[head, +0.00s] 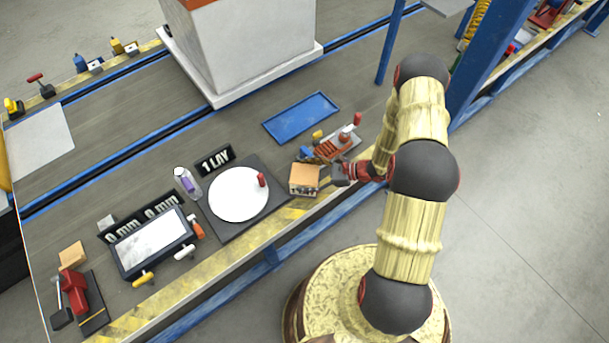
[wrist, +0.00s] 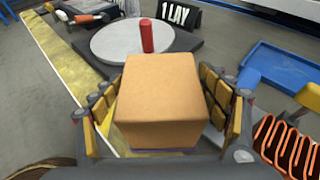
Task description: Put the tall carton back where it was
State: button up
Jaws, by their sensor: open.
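A tan carton (head: 304,179) stands near the front edge of the table, right of the round white plate. It fills the middle of the wrist view (wrist: 161,95). My gripper (head: 337,174) is just to its right in the head view, low over the table edge. In the wrist view its two padded fingers are spread, one on each side of the carton; whether either touches it I cannot tell. The carton's lower part is partly hidden. A second tan box (head: 72,255) stands at the far left; it looks small.
The round white plate (head: 232,200) bears a small red cylinder (head: 262,180). A blue tray (head: 301,117) lies behind the carton. A red-and-grey tool block (head: 333,147) stands close behind my gripper. A clear bottle (head: 186,182) and a "1 LAY" sign (head: 215,160) are farther left.

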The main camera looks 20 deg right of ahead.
jog(key=p+v, duration=0.3)
jog(key=v, duration=0.9)
jog(key=s+a+r+n+g+h, duration=0.15)
jog(key=a+r+n+g, duration=0.35)
jog(key=r, duration=0.7)
jog(key=s+a+r+n+g+h, duration=0.1)
jog(key=a+r+n+h, duration=0.15)
jog(key=r+n, duration=0.75)
jog(key=s+r+n+t+h, duration=0.2)
jog(key=s+r, duration=0.3)
jog(key=r, duration=0.3)
jog(key=s+a+r+n+t+h, duration=0.1)
jog(key=s+r+n+h, duration=0.2)
jog(key=r, duration=0.5)
jog(key=s+a+r+n+t+h, duration=0.1)
jog(key=s+r+n+t+h, duration=0.1)
jog(key=s+r, duration=0.4)
jog(key=shift+s+a+r+n+t+h, duration=0.2)
jog(key=shift+s+r+n+t+h, duration=0.25)
jog(key=shift+r+n, duration=0.35)
jog(key=shift+w+r, duration=0.1)
jog(key=shift+w, duration=0.05)
